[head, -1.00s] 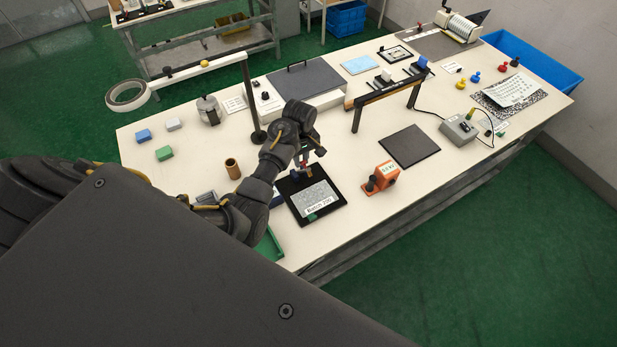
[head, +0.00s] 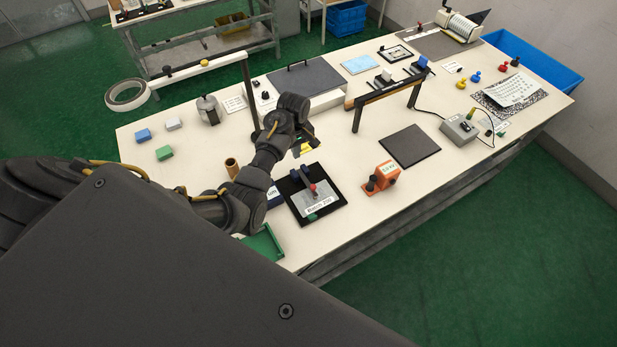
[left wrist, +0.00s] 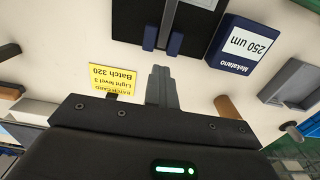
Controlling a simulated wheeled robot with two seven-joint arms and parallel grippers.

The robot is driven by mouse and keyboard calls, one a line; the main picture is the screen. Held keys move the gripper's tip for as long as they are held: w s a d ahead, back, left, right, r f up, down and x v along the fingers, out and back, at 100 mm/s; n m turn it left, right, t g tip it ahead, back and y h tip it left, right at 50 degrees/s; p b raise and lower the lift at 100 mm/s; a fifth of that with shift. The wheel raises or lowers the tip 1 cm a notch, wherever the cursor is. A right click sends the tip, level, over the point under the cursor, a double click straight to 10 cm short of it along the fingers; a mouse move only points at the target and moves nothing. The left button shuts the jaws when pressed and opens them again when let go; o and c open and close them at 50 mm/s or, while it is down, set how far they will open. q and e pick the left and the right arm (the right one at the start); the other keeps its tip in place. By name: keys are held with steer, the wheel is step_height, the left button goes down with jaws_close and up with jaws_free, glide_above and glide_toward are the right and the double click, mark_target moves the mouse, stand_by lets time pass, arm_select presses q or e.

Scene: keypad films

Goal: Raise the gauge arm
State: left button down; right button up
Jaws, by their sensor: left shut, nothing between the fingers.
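The gauge is a black base plate (head: 328,222) with a film (head: 320,204) labelled Batch 200 on it. Its dark gauge arm with a red tip (head: 313,187) lies low over the film. In the left wrist view the black plate (left wrist: 128,22) and its dark blue hinge blocks (left wrist: 175,43) are at the top. My left gripper (head: 312,141) is above and behind the plate, clear of the gauge arm. Its fingers (left wrist: 161,72) are shut and empty. My right gripper is out of view.
A dark blue 250 um box (left wrist: 238,44) stands beside the plate. A yellow batch card (left wrist: 111,76) lies behind it. An orange device (head: 381,177) is to the right, a brown cylinder (head: 231,168) to the left, a green tray (head: 262,246) in front.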

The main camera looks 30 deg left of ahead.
arm_select(q)
steer(key=shift+a, duration=0.1)
steer(key=shift+w+a+f+b, duration=0.3)
steer(key=shift+w+a, duration=0.2)
steer(key=shift+a, duration=0.25)
steer(key=c, duration=1.3)
jaws_free()
steer(key=shift+w+a+r+p, duration=0.1)
steer(key=shift+a+r+p, duration=0.05)
steer(key=shift+r, duration=1.35)
steer(key=shift+w+a+r+p, duration=0.1)
steer(key=shift+r, duration=1.45)
steer(key=shift+w+a+r+p, duration=0.1)
steer(key=shift+a+r+p, duration=0.05)
steer(key=shift+r, duration=1.35)
